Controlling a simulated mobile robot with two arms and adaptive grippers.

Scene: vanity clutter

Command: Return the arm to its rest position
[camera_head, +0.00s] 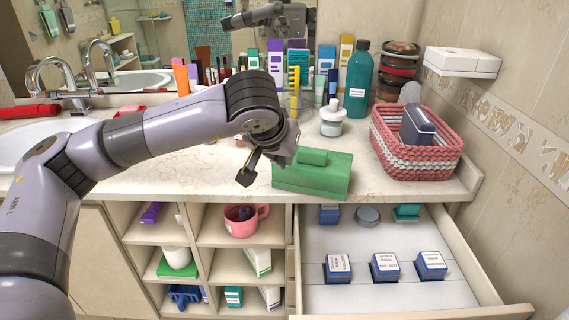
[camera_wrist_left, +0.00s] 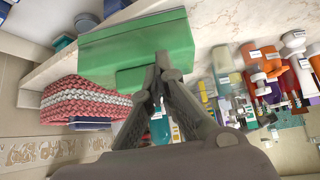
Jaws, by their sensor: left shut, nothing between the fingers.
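My left arm reaches in from the left over the marble counter (camera_head: 215,172) in the head view. My left gripper (camera_head: 247,172) hangs at its end near the counter's front edge, just left of a green box (camera_head: 318,178). In the left wrist view the fingers (camera_wrist_left: 163,62) are together with nothing between them. The green box (camera_wrist_left: 130,45) shows beyond their tips there; I cannot tell whether they touch it. My right gripper is not in view.
An open drawer (camera_head: 350,298) with blue boxes juts out below the counter. A pink-and-white basket (camera_head: 420,165) stands right of the green box. Bottles, including a teal one (camera_head: 358,80), stand along the back. A sink (camera_head: 30,140) and faucet (camera_head: 50,75) are at left.

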